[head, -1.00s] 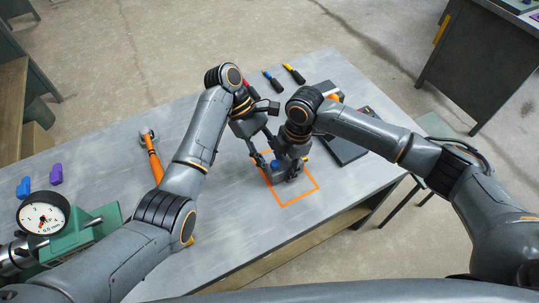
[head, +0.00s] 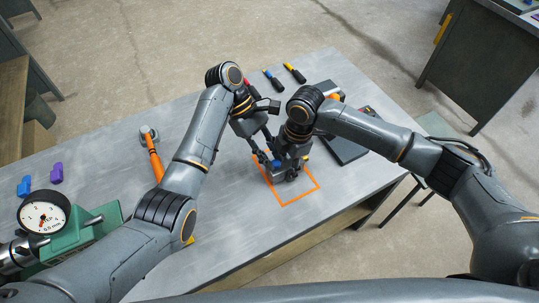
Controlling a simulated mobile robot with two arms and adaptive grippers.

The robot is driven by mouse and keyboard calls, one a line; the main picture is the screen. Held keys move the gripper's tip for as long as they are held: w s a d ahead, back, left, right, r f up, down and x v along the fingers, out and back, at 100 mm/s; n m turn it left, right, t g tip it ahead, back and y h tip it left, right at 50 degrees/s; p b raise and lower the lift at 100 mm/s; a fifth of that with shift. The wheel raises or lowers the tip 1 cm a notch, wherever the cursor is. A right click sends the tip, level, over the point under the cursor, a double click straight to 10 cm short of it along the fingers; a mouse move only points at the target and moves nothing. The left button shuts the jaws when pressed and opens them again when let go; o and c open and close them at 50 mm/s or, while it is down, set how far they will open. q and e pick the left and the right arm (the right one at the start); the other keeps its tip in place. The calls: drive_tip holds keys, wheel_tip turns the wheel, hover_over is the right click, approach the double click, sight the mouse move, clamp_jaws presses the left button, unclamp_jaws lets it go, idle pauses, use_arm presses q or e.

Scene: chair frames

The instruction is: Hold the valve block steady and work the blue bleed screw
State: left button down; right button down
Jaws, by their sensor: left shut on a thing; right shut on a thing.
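The dark valve block (head: 281,176) stands on the table, at the upper left part of an orange outlined square (head: 287,205). The blue bleed screw (head: 276,163) shows on its top, partly covered. My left gripper (head: 264,156) comes from the upper left and is shut on the block at its left and far side. My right gripper (head: 287,163) points down over the block and is shut at the blue screw; its fingertips are largely hidden, so the exact contact is hard to see. A small yellow part (head: 305,157) shows at the block's right.
A dial gauge (head: 43,217) and green vise (head: 85,235) stand at lower left, near blue (head: 24,186) and purple (head: 56,173) pieces. Red, blue and yellow tools lie at the far edge. A dark case (head: 345,150) lies right.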

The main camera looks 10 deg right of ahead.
use_arm(q)
drive_tip(key=c, duration=1.1)
unclamp_jaws()
